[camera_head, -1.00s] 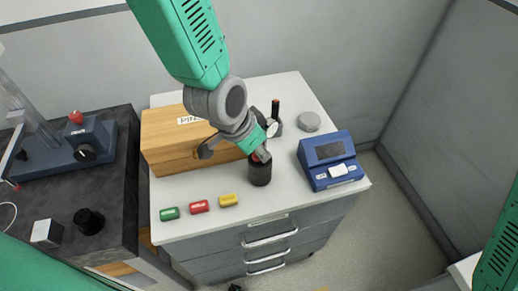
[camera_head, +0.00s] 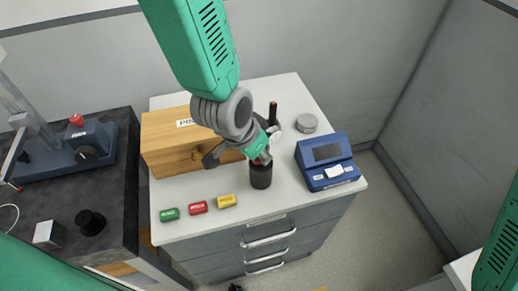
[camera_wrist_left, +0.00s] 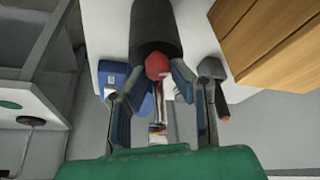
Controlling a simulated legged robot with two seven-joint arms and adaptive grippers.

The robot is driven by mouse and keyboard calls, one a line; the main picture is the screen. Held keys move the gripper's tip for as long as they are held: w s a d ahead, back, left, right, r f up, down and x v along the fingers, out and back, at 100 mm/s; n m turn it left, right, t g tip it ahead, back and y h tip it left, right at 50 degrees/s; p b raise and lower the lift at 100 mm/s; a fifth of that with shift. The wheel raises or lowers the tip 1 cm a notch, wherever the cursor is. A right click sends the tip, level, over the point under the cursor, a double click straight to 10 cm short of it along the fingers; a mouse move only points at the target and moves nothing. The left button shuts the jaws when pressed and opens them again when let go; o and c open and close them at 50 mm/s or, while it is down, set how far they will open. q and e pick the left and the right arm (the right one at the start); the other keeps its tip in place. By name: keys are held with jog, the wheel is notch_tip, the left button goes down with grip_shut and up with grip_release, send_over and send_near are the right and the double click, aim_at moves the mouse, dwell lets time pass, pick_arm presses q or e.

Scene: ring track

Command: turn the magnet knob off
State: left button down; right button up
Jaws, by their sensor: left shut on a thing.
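My left gripper (camera_head: 262,160) points down at a black cylinder (camera_head: 261,177) standing on the white cabinet top. In the left wrist view the fingers (camera_wrist_left: 157,72) are shut on a red, rounded piece (camera_wrist_left: 158,65) at the end of the black cylinder (camera_wrist_left: 155,28). A shiny metal part (camera_wrist_left: 158,112) shows between the fingers. A blue-grey device (camera_head: 60,160) on the dark bench at left has a black round knob (camera_head: 86,153) on its front and a red knob (camera_head: 76,119) on top. I cannot tell which is the magnet knob. My right gripper is out of view.
A wooden box (camera_head: 160,150) stands left of the gripper, a blue device with a screen (camera_head: 328,165) right of it. Green, red and yellow pieces (camera_head: 198,207) lie along the front edge. A dark upright handle (camera_head: 272,112) and grey disc (camera_head: 307,123) stand behind.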

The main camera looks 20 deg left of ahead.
pick_arm(q)
jog(key=shift+d+n, duration=0.2)
jog(key=shift+n, duration=0.1)
jog(key=shift+d, duration=0.45)
jog(key=shift+a, duration=0.5)
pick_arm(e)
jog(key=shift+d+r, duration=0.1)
pick_arm(q)
jog(key=shift+d, duration=0.35)
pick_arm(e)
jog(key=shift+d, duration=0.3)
pick_arm(q)
jog(key=c, duration=1.4)
grip_release()
jog(key=shift+a, duration=0.15)
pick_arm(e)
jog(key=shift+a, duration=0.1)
